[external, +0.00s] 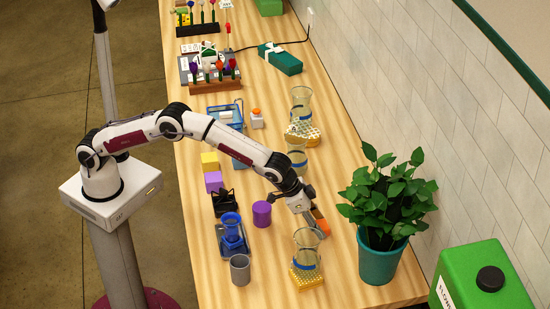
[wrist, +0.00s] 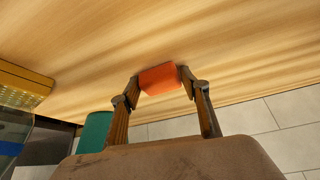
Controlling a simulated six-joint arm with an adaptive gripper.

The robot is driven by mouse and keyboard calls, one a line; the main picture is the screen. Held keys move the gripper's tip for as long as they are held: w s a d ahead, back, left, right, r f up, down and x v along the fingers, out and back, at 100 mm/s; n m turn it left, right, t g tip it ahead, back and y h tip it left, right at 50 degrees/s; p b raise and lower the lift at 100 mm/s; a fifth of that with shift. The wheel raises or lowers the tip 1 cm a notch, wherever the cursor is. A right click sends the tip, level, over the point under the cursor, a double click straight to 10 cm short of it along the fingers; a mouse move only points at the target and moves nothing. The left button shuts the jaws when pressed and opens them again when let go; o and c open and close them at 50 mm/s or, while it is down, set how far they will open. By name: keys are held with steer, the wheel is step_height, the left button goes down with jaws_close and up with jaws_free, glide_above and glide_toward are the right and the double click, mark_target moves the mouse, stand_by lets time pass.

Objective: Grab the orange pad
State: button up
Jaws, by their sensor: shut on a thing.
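The orange pad (wrist: 159,78) is a small block with rounded edges. In the wrist view it sits between the two fingertips of my gripper (wrist: 161,84), with one finger against each side. In the external view my gripper (external: 314,213) reaches down over the right part of the table, and the orange pad (external: 322,225) shows partly at its tip. The fingers hide part of it there. I cannot tell whether the pad touches the table.
A glass vase (external: 307,250) on a yellow pad (external: 306,278) stands just in front of my gripper. A leafy plant in a teal pot (external: 379,258) is close on the right. A purple cylinder (external: 262,214) stands to the left. The wall (external: 450,130) runs along the right.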

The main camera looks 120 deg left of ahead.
step_height(320, 180, up, 10)
stand_by(0.6)
stand_by(0.5)
